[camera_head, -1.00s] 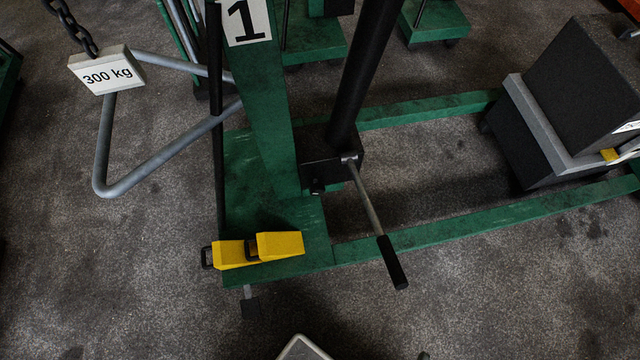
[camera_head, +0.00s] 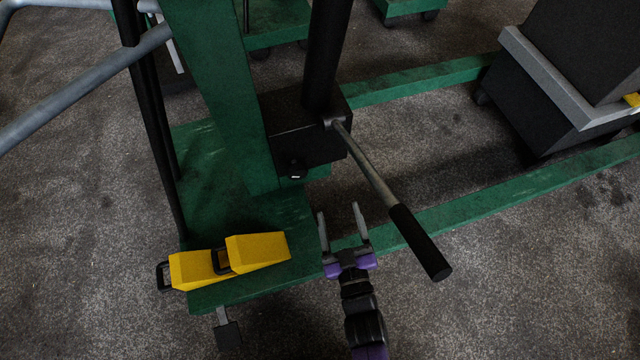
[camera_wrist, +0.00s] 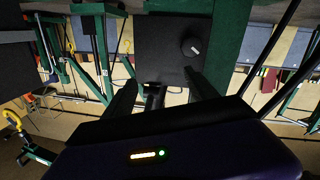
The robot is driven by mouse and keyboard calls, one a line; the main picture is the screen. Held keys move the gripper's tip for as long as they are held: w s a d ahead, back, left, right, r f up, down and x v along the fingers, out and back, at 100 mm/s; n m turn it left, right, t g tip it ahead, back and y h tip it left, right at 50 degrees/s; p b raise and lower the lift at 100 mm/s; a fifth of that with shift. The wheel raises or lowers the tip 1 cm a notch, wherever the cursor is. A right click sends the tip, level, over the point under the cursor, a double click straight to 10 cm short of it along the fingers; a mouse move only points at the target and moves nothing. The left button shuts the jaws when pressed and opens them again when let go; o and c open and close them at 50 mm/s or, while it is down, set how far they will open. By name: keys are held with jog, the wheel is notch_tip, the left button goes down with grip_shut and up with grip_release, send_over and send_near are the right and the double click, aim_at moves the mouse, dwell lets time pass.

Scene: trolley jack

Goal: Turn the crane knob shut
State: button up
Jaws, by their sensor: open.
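The crane knob (camera_head: 295,170) is a small black round knob with a white mark, on the front face of the black pump block (camera_head: 322,140) at the foot of the green mast. In the wrist view the knob (camera_wrist: 191,46) shows on the dark block, up and right of centre. My gripper (camera_head: 339,213) is open and empty, its two fingers pointing up the picture toward the block. In the head view it is below and right of the knob, apart from it. In the wrist view its dark fingers (camera_wrist: 162,88) sit below the knob.
A pump handle (camera_head: 420,240) with a black grip slants out just right of my gripper. Two yellow wedges (camera_head: 258,251) lie on the green base (camera_head: 230,292) at left. A green leg (camera_head: 480,216) runs rightward.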

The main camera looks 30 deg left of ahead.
jog(key=n+g+y+b, duration=0.1)
jog(key=n+y+b, duration=0.1)
jog(key=b, duration=0.1)
send_near(299, 177)
jog(key=x, duration=0.3)
jog(key=shift+b+x, duration=1.65)
jog(key=shift+x, duration=2.35)
jog(key=shift+c, duration=0.5)
jog(key=c, duration=1.3)
jog(key=shift+o, duration=0.2)
jog(key=m+p, duration=0.1)
jog(key=m, duration=0.4)
jog(key=shift+m+p, duration=0.3)
jog(key=shift+p, duration=0.1)
jog(key=m, duration=0.5)
jog(key=shift+f+p, duration=0.1)
jog(key=shift+p, duration=0.2)
jog(key=shift+m, duration=0.3)
